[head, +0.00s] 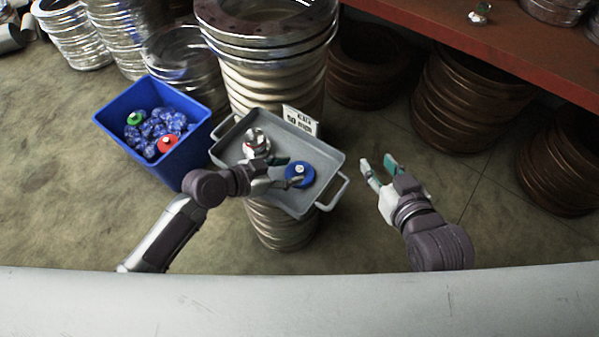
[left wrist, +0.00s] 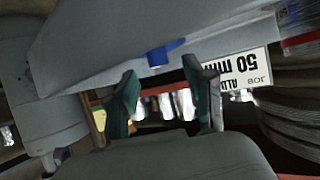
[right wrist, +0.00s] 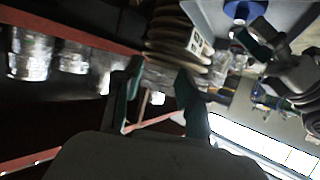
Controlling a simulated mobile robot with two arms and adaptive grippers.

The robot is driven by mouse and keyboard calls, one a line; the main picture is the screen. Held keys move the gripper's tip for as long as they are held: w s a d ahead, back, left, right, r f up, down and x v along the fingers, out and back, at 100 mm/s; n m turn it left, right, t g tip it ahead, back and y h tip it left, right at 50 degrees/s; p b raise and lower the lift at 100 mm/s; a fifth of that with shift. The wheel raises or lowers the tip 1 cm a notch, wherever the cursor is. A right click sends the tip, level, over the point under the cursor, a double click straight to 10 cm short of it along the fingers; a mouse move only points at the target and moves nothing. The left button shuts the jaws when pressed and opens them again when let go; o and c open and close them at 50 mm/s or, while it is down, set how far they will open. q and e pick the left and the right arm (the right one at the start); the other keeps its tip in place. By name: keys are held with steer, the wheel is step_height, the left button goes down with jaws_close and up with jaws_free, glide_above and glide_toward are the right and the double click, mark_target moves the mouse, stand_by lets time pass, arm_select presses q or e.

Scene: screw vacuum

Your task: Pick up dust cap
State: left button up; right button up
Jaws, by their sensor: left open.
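A round blue dust cap (head: 300,175) with a pale centre lies at the right part of a grey tray (head: 322,160). My left gripper (head: 283,172) is open over the tray, just left of the cap; I cannot tell whether it touches. In the left wrist view a blue patch (left wrist: 163,53), probably the cap, shows beyond the open fingers (left wrist: 165,88). The cap also shows in the right wrist view (right wrist: 238,10). A shiny metal part (head: 257,139) lies in the tray's left part. My right gripper (head: 379,163) is open and empty, right of the tray.
The tray sits on a stack of metal rings (head: 282,228), with a printed card (head: 299,121) at its back edge. A blue bin (head: 176,172) holding wrapped pieces and red and green caps stands left. A reddish shelf (head: 480,40) and dark ring stacks are behind right.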

mark_target(300, 172)
arm_select(q)
steer(key=shift+x, duration=1.4)
arm_select(e)
steer(key=shift+w+a+r+t+y, duration=0.15)
steer(key=shift+w+r+t, duration=0.15)
steer(key=shift+r, duration=0.2)
steer(key=shift+w+a+r+t+y, duration=0.1)
steer(key=shift+w+r+t, duration=0.05)
steer(key=shift+r+t, duration=0.3)
steer(key=shift+w+a+r+t+y, duration=0.15)
steer(key=shift+w+r+t, duration=0.1)
steer(key=shift+r, duration=0.3)
arm_select(q)
steer(key=c, duration=0.9)
steer(key=shift+c, duration=0.2)
